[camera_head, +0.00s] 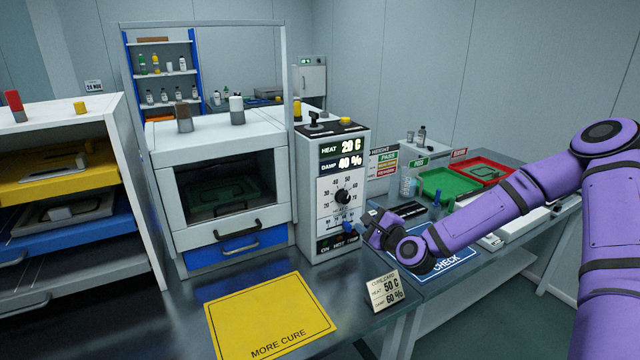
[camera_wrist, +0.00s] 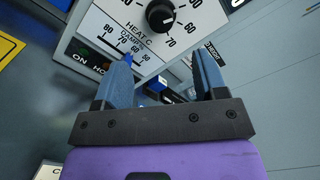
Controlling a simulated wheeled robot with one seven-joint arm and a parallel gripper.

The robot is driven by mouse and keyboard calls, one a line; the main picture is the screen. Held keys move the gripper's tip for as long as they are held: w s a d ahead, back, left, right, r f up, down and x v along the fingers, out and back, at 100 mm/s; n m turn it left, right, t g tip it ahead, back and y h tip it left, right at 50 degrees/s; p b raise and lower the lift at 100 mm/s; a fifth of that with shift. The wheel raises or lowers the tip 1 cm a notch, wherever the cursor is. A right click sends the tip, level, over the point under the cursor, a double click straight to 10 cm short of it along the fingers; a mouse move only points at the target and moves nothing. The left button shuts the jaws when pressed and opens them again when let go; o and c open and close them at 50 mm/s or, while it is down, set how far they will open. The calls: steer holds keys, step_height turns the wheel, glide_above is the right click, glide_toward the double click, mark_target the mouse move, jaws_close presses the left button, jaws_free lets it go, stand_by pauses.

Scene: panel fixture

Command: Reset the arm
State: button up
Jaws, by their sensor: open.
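My purple arm (camera_head: 490,208) reaches in from the right in the head view. My gripper (camera_wrist: 168,75) is open in the wrist view, its two blue-grey fingers apart, with nothing seen held between them. In the head view my gripper (camera_head: 368,222) is in front of the lower right of the control panel (camera_head: 326,185). The panel shows HEAT 20 C and DAMP 40 %. Its black heat dial (camera_wrist: 160,17) lies beyond the fingers. A blue slider (camera_head: 349,226) on the damp scale is partly hidden behind the left finger in the wrist view.
A cure card (camera_head: 384,293) reading 50 C and 60 % stands at the table's front edge. A yellow MORE CURE mat (camera_head: 268,314) lies left of it. A blue CHECK mat (camera_head: 447,263) lies under my arm. Green (camera_head: 449,183) and red (camera_head: 486,170) trays stand behind.

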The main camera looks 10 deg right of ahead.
steer(key=s+d+r+n+g+h, duration=0.1)
steer(key=s+r+n+g, duration=0.3)
steer(key=s, duration=0.9)
steer(key=s+d+r+n+g+h, duration=0.1)
steer(key=s+r+n+g, duration=0.3)
steer(key=s+r+n, duration=0.6)
steer(key=s+d+r+n+g+h, duration=0.1)
steer(key=s+r+n+g+h, duration=0.2)
steer(key=s+r, duration=1)
steer(key=s+n+g, duration=0.1)
steer(key=s+n, duration=0.1)
steer(key=n, duration=0.1)
steer(key=shift+s+d+n+h, duration=0.3)
steer(key=shift+s+d+n, duration=0.05)
steer(key=shift+n, duration=0.05)
